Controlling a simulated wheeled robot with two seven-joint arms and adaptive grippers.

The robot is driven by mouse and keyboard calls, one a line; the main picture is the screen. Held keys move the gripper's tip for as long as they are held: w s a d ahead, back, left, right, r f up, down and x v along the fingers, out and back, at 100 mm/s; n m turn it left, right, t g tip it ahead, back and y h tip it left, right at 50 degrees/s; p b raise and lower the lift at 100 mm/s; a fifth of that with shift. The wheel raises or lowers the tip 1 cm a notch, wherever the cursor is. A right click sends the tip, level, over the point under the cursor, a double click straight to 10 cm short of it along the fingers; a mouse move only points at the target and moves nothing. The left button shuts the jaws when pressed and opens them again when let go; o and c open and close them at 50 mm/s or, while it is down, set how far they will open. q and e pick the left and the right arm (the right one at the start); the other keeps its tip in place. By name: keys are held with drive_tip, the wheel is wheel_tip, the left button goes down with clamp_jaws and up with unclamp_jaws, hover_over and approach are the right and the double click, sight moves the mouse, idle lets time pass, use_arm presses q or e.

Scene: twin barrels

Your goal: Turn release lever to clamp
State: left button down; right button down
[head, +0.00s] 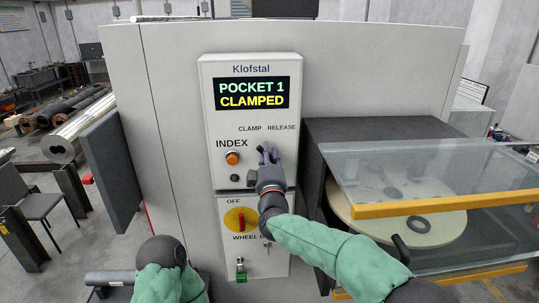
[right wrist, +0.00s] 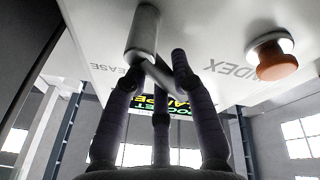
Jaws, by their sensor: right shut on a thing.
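The control panel (head: 205,110) carries a display (head: 252,94) that reads "POCKET 1 CLAMPED". The labels CLAMP and RELEASE (head: 281,127) are printed below it. My right gripper (head: 268,155) is at the panel under these labels and hides most of the release lever in the head view. The lever's exact angle is hard to tell. My left arm shows at the bottom left, but its gripper is not visible.
An orange INDEX button (head: 232,158) is left of the right gripper, and it also shows in the right wrist view (right wrist: 275,65). A red and yellow OFF switch (head: 241,220) is below. A glass guard with yellow edges (head: 400,207) covers a round wheel at right.

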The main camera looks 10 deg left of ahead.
drive_tip(key=shift+f+n, duration=0.1)
drive_tip(key=shift+n, duration=0.2)
drive_tip(key=c, duration=1)
unclamp_jaws()
drive_tip(key=v, duration=1.2)
